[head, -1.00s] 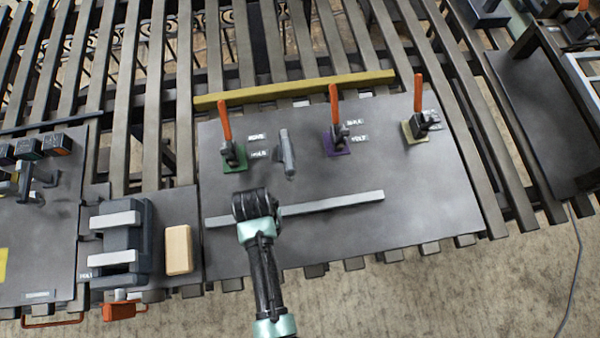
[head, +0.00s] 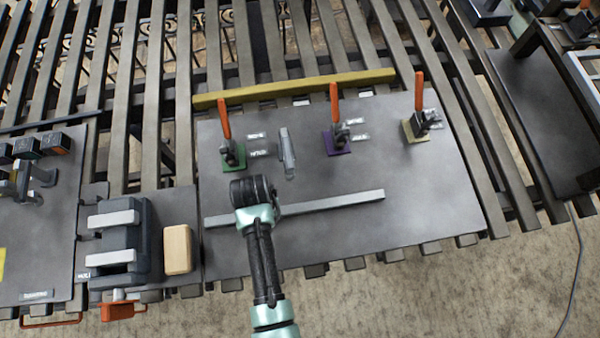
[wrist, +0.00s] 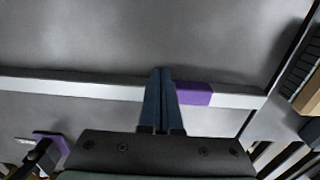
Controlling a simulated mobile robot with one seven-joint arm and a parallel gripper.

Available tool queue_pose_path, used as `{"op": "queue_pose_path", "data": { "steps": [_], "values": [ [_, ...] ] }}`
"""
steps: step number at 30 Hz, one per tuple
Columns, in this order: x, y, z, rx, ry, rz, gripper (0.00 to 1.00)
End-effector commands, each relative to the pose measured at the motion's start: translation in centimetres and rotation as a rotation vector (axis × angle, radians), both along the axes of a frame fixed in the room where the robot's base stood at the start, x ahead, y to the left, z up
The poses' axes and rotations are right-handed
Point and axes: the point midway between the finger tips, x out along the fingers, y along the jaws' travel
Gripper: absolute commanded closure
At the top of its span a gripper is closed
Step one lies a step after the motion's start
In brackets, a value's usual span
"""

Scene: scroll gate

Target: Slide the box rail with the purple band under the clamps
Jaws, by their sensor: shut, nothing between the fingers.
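The box rail (head: 330,203) is a long light-grey bar lying flat on the dark plate, on the near side of the clamps. Its purple band (wrist: 194,94) shows in the wrist view; in the head view my gripper covers that stretch. Three clamps with upright orange handles stand beyond the rail, on a green base (head: 232,158), a purple base (head: 336,146) and a yellow base (head: 411,135). My gripper (wrist: 160,72) is shut and empty. Its fingers cross over the rail in the wrist view, just beside the band; whether they touch it I cannot tell.
A yellow bar (head: 300,88) lies along the plate's far edge. A small grey upright part (head: 287,150) stands between the green and purple clamps. A wooden block (head: 178,249) and a dark fixture (head: 125,245) sit left. The plate's (head: 420,205) right front is clear.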

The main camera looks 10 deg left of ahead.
Motion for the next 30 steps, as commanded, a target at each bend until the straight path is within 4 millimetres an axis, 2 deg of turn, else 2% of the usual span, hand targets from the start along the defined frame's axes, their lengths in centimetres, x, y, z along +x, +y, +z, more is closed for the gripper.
{"op": "queue_pose_path", "data": {
  "steps": [30],
  "values": [
    [2.1, 0.6, 0.0, 0.001, -0.004, 0.0, 1.0]
  ]
}}
